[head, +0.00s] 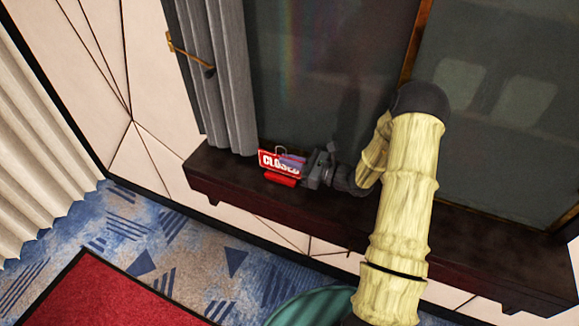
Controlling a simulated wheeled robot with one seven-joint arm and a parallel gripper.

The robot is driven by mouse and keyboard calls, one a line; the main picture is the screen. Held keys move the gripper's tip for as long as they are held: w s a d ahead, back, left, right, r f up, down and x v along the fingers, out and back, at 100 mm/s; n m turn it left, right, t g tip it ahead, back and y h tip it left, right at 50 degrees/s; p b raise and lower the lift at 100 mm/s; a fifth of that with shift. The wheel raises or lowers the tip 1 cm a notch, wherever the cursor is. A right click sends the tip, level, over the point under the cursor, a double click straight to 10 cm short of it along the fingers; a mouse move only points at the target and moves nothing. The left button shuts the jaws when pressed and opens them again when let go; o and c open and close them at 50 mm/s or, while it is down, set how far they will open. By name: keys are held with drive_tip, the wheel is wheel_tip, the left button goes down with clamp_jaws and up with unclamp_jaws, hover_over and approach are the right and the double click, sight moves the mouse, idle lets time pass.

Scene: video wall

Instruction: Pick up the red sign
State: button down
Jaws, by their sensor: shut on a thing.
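The red sign (270,160) reads "CLOSED" in white letters and has a small hanging loop at its top. It is on or just above the dark wooden ledge (225,187), near the ledge's left end; I cannot tell whether it touches the ledge. My gripper (304,167) comes from the right and is shut on the sign's right side. The fingers cover part of the last letters. A red strip shows below the lettered face, at the sign's lower edge.
A grey curtain (222,80) hangs close behind and left of the sign. Dark glass panes (320,70) rise behind the ledge. A teal rounded object (315,305) stands at the bottom, near my arm. The ledge left of the sign is clear.

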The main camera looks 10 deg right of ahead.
wheel_tip(320, 180, up, 8)
drive_tip(key=shift+f+b, duration=0.25)
drive_tip(key=shift+b, duration=0.35)
idle(0.9)
